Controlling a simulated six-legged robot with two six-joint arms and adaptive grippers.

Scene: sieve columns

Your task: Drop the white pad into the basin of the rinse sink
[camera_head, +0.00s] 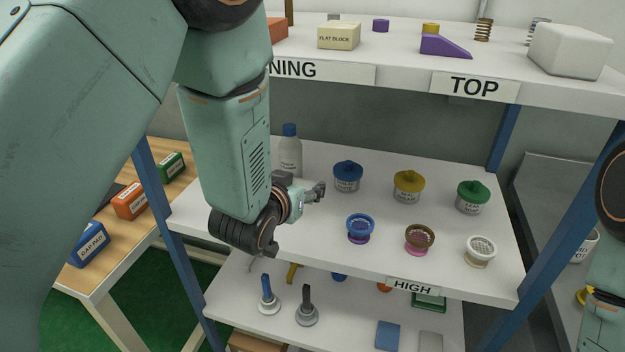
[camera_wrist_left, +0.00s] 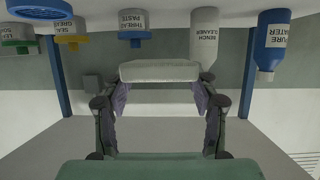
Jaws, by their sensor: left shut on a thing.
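In the left wrist view, a pale whitish pad (camera_wrist_left: 160,71) lies across the fingertips of my left gripper (camera_wrist_left: 160,92), between the two fingers. In the head view my left gripper (camera_head: 316,191) is over the left part of the HIGH shelf, right of the white bottle; the pad cannot be made out clearly there. No rinse sink basin can be clearly identified in either view. My right arm shows at the right edge of the head view, but its gripper is not seen.
The HIGH shelf (camera_head: 330,236) holds a white bottle (camera_head: 290,155), several lidded jars and small sieve cups. The TOP shelf (camera_head: 400,72) overhangs it, with a large white block (camera_head: 568,50). Blue posts (camera_head: 163,190) frame the rack. A wooden table (camera_head: 112,250) with boxes stands left.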

